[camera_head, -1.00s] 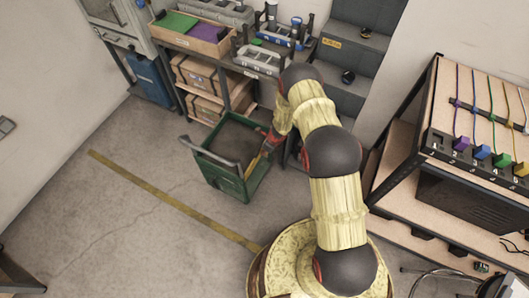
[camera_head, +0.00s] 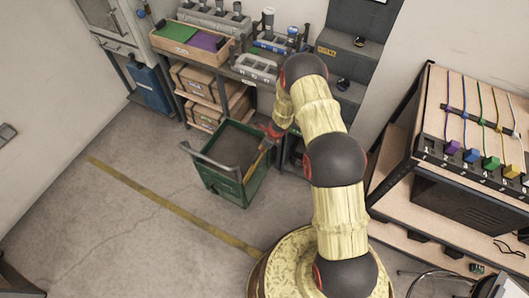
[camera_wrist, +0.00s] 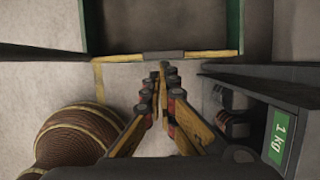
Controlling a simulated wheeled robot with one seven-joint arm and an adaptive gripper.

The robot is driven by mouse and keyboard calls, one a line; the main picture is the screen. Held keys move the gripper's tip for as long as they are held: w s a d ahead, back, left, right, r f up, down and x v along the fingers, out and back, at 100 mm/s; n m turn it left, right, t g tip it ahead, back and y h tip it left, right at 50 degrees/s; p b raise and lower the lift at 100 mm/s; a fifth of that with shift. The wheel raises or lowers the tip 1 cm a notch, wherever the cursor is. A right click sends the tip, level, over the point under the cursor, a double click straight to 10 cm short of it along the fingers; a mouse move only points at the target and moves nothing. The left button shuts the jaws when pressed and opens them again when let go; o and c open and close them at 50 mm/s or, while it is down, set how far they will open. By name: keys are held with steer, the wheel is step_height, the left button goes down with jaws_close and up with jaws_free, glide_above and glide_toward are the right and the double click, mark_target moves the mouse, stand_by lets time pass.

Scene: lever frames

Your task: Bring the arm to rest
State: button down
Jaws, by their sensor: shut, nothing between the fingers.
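My arm is raised in the head view and bends down at its far end beside a green cart (camera_head: 238,190). I cannot tell whether the gripper touches the cart.
A shelf unit with boxes (camera_head: 205,85) and a two-coloured tray (camera_head: 153,38) stands behind the cart. A cable bench (camera_head: 410,195) is on the right. Open floor lies left.

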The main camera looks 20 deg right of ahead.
steer(key=shift+r, duration=0.3)
steer(key=s+a+n+g+y, duration=0.1)
steer(key=s+a+n+g, duration=0.1)
steer(key=s+a+n, duration=0.35)
steer(key=s+r+n+g+y, duration=0.1)
steer(key=s+r+n, duration=0.5)
steer(key=r, duration=0.2)
steer(key=s+d+r+n+t+h, duration=0.1)
steer(key=s+r+n, duration=0.4)
steer(key=r, duration=1.1)
steer(key=s+d+r+n+t+h, duration=0.1)
steer(key=s+r+n, duration=0.4)
steer(key=s+r, duration=0.6)
steer(key=s+d+r+n+t+h, duration=0.1)
steer(key=s+r+n+t, duration=0.3)
steer(key=r, duration=1.9)
steer(key=s+n+h, duration=0.1)
steer(key=s, duration=0.3)
steer(key=shift+d+r, duration=0.15)
steer(key=shift+d, duration=0.1)
